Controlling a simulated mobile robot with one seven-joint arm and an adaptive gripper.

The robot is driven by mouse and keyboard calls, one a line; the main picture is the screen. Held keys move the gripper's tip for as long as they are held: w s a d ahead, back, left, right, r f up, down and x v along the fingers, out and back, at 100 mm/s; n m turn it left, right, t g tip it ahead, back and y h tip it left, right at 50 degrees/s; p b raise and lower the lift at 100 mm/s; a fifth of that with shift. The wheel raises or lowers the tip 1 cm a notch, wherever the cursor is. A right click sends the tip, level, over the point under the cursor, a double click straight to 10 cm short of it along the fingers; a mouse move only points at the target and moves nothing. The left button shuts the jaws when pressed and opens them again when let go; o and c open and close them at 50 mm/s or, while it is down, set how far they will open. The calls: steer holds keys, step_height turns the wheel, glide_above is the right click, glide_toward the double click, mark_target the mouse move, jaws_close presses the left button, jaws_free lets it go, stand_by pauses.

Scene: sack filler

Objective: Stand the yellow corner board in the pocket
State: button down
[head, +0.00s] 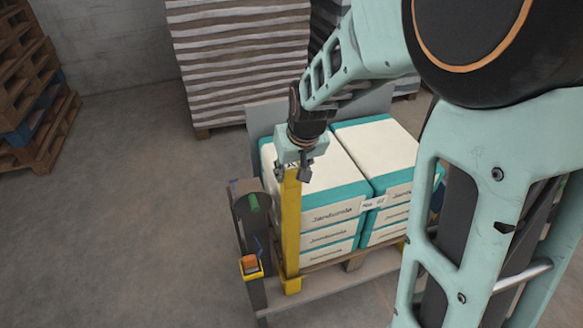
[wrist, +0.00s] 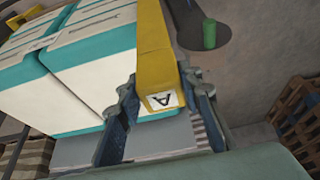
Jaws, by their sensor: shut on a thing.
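The yellow corner board (head: 291,225) stands about upright at the front left corner of the stacked sacks. My gripper (head: 293,170) is shut on its top end. The board's foot meets a low yellow pocket (head: 292,287) at the pallet corner in the head view. I cannot tell whether the foot is inside the pocket or just above it.
White and teal sacks (head: 335,213) are stacked in two columns right beside the board. Wooden pallets (head: 35,100) are at the far left. The floor left is clear.

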mark_target(292, 185)
steer(key=shift+f+b, duration=1.8)
steer(key=shift+f, duration=0.7)
steer(key=shift+f+b, duration=1.05)
steer(key=shift+f, duration=0.1)
steer(key=c, duration=1.3)
jaws_free()
steer(key=shift+o, duration=0.2)
steer(key=shift+v, duration=3.85)
